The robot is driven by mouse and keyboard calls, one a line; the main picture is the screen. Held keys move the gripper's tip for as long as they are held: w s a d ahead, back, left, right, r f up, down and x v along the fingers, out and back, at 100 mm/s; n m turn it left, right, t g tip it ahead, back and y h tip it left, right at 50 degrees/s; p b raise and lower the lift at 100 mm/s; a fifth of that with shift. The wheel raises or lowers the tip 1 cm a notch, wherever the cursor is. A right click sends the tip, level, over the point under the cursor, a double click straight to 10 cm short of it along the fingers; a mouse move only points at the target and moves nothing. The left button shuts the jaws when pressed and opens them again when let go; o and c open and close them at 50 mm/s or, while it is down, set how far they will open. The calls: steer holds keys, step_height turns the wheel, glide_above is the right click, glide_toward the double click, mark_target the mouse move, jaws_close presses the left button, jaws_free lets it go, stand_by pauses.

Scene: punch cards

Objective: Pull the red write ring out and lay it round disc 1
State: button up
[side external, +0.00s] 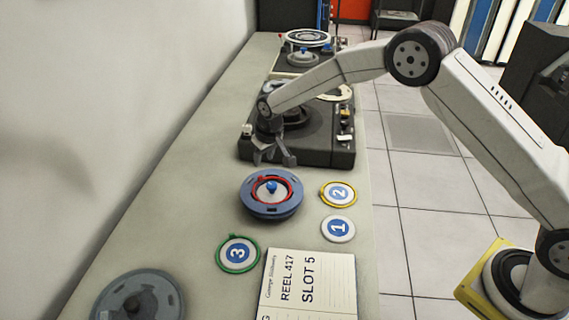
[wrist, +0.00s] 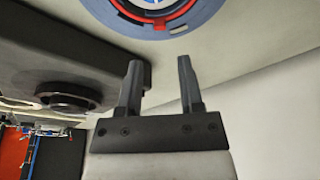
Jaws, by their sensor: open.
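The red write ring (side external: 262,179) sits in the top of a blue-grey reel (side external: 258,207), around its blue-knobbed hub. It also shows at the top edge of the wrist view (wrist: 163,23), partly cut off. Disc 1 (side external: 338,229) is a white disc with a blue number, lying bare on the counter right of the reel. My gripper (side external: 274,158) is above the counter, just behind the reel. It is open and empty, apart from the ring. In the wrist view its two fingers (wrist: 159,65) point toward the reel with a gap between them.
Disc 2 (side external: 339,194) has a yellow ring round it, and disc 3 (side external: 238,253) a green one. A paper card (side external: 309,287) and a grey reel (side external: 110,296) lie in front. A dark tape unit (side external: 318,157) stands behind. The counter's right edge is close to discs 1 and 2.

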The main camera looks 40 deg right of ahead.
mark_target(261, 177)
steer(key=shift+x, duration=3.95)
jaws_close()
